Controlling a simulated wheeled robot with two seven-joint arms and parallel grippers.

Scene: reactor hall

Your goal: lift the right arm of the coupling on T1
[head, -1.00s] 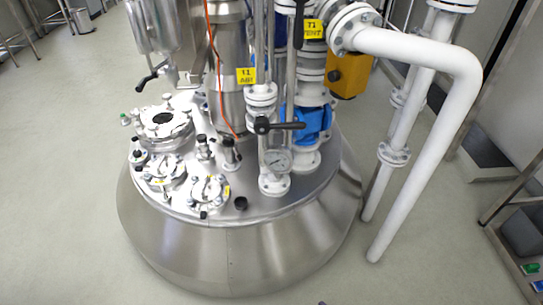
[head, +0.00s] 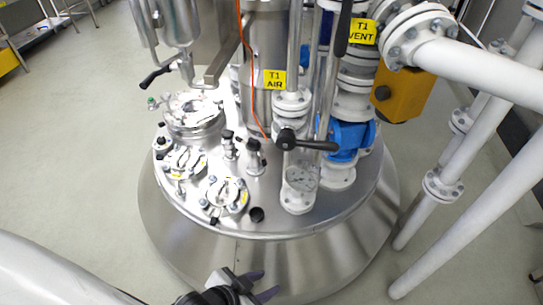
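T1 is a domed steel vessel (head: 240,255) with a crowded top, and yellow tags read T1 AIR (head: 275,80) and T1 VENT (head: 363,31). I cannot tell for sure which fitting is the coupling, or make out its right arm. Two small upright fittings with dark tops, a left one (head: 229,147) and a right one (head: 254,158), stand on the lid. Clamped ports, one at the left (head: 187,163) and one at the front (head: 227,195), sit beside them. My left gripper (head: 264,284) is open and empty, in front of the vessel, below the lid in the picture. My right gripper is out of view.
An orange cable (head: 243,70) hangs down. White pipes (head: 470,150) fill the right side. Floor at left is clear.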

